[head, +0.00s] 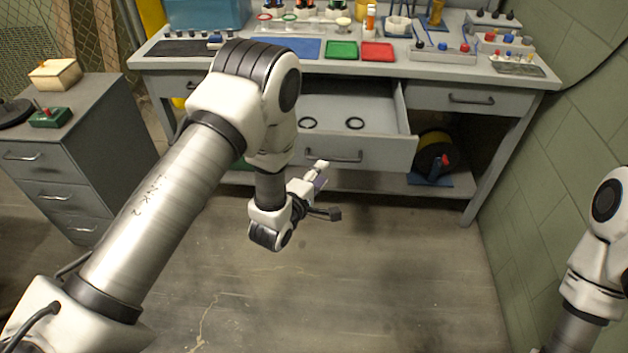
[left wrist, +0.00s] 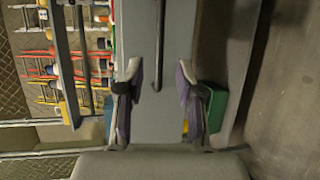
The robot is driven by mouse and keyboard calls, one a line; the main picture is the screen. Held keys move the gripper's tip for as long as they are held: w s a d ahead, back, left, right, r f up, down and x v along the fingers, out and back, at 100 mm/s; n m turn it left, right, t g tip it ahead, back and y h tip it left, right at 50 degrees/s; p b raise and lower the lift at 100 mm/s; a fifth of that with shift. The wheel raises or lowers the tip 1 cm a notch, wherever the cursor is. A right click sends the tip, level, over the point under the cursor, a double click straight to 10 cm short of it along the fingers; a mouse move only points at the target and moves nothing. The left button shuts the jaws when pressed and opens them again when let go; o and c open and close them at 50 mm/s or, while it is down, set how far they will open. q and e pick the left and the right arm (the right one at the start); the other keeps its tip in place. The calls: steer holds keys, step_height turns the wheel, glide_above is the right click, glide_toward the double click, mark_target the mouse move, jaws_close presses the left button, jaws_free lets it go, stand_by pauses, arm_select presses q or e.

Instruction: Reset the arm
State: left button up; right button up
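My left arm (head: 160,215) reaches in from the left over the floor. Its gripper (head: 328,190) hangs in front of the workbench, below the pulled-out drawer (head: 380,149). In the left wrist view the two fingers of this gripper (left wrist: 159,76) stand wide apart with nothing between them. A grey front with a long dark handle (left wrist: 160,45) shows beyond the fingers. Part of my right arm (head: 600,250) shows at the right edge of the head view; its gripper is out of the picture.
The open drawer holds two black rings (head: 355,123). The workbench (head: 480,72) carries a blue mat (head: 290,48), green tray (head: 342,50), red tray (head: 377,52) and small parts. A grey cabinet (head: 75,150) stands left; a tiled wall (head: 560,150) bounds the right. The floor in front is clear.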

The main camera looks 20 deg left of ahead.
arm_select(q)
steer(key=v, duration=0.3)
steer(key=shift+s, duration=0.3)
steer(key=s+a+f+m+g+p, duration=0.1)
steer(key=s+f+m+g, duration=0.3)
steer(key=s, duration=0.6)
steer(key=s+a+f+m+g+y+p, duration=0.1)
steer(key=s+f+m+g, duration=0.4)
steer(key=s, duration=0.6)
steer(key=s+a+f+m+g+y+p, duration=0.1)
steer(key=s+f+m+g, duration=0.3)
steer(key=s, duration=0.7)
steer(key=a+m+g+p, duration=0.1)
steer(key=m+g, duration=0.1)
steer(key=m, duration=0.2)
steer(key=shift+f+g, duration=0.4)
